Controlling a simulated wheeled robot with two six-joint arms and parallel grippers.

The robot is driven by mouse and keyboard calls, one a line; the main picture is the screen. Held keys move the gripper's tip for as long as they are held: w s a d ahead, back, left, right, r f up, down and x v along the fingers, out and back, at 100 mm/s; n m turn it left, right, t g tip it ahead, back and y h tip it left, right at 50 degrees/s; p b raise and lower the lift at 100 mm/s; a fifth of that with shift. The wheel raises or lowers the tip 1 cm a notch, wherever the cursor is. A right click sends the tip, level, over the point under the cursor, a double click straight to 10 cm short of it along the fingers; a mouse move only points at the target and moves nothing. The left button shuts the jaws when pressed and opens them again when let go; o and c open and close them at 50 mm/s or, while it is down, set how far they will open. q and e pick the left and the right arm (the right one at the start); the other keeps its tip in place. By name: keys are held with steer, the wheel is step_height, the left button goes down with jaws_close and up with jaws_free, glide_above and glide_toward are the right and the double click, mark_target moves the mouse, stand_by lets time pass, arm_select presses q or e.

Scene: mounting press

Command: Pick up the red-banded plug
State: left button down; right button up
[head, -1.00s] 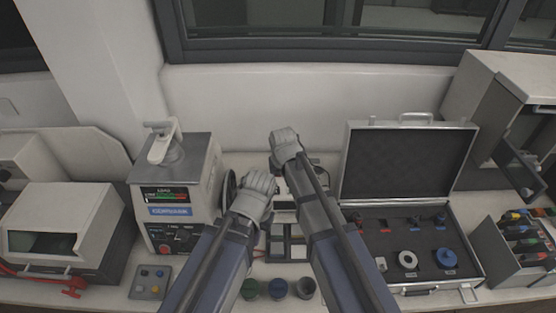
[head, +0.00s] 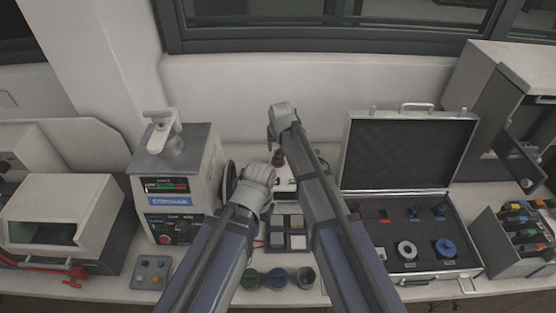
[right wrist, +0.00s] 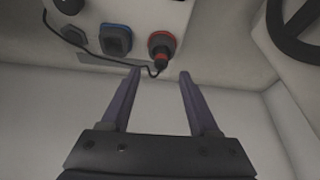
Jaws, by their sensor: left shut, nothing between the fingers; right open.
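The red-banded plug (right wrist: 161,50) shows in the right wrist view as a dark body with a red ring, against a pale panel. A thin dark cord runs beside its lower end. My right gripper (right wrist: 160,73) is open, its two fingers pointing toward the panel. The plug lies just beyond the gap between the fingertips, with nothing held. In the head view my right gripper (head: 274,137) is the upper one, above a small dark-red item (head: 278,158) that may be the plug. My left gripper (head: 258,180) is lower, shut and empty; its fingertips are hidden.
A blue-edged socket (right wrist: 117,40) sits left of the plug. A press machine (head: 178,185) stands left of my arms, and an open case (head: 345,180) stands right. Small cups (head: 277,279) stand at the front. A handwheel (right wrist: 298,22) is at the wrist view's upper right.

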mark_target(278, 153)
steer(key=b+x, duration=0.4)
steer(key=x, duration=0.1)
steer(key=shift+s, duration=0.1)
steer(key=shift+r, duration=0.1)
jaws_close()
stand_by(0.3)
